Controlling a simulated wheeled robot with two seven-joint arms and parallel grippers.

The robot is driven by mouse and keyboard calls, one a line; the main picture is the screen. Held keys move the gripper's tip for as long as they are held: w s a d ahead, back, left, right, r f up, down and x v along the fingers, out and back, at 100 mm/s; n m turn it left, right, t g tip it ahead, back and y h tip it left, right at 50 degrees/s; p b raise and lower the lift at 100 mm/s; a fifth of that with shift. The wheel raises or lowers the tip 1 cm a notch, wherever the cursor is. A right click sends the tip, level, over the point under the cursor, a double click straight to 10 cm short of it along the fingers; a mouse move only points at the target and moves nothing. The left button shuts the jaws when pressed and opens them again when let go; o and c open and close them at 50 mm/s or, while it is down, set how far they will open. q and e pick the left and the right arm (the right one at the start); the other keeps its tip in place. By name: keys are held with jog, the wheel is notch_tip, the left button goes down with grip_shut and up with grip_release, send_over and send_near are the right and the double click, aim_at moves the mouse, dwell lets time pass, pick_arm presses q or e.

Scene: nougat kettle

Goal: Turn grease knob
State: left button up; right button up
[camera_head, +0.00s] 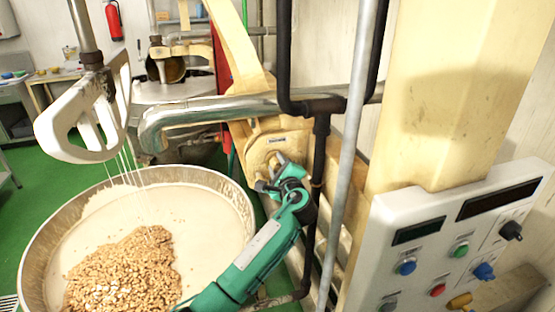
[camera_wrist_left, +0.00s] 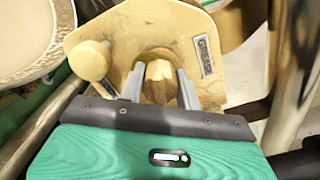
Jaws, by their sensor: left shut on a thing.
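The grease knob (camera_wrist_left: 158,91) is a wooden-looking, cream-brown knob on a yellow housing, beside a small label plate (camera_wrist_left: 207,57) that seems to read "Grease". My left gripper (camera_head: 272,176) reaches up to the yellow housing (camera_head: 268,142) in the head view. In the left wrist view its two grey fingers (camera_wrist_left: 160,88) stand on either side of the knob and are shut on it. In the head view the knob is mostly hidden by the gripper. My right gripper is not in view.
A round pale knob (camera_wrist_left: 90,60) stands left of the fingers. The kettle (camera_head: 33,262) with pale mass and nuts lies left of my arm. A steel pipe (camera_head: 215,108), dark pipes (camera_head: 318,150) and a control panel (camera_head: 385,245) crowd the right and top.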

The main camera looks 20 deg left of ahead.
pick_arm(q)
jog(key=shift+m+p, duration=0.55)
jog(key=shift+m, duration=0.55)
jog(key=shift+f, duration=0.1)
jog(key=o, duration=1)
jog(key=shift+c, duration=0.2)
jog(key=shift+s+d+f+b, duration=0.1)
jog(key=shift+s+d+b, duration=0.25)
jog(key=shift+s, duration=0.05)
jog(key=b+v, duration=0.5)
jog(key=v, duration=0.7)
jog(key=shift+s+d, duration=0.2)
jog(key=shift+s, duration=0.1)
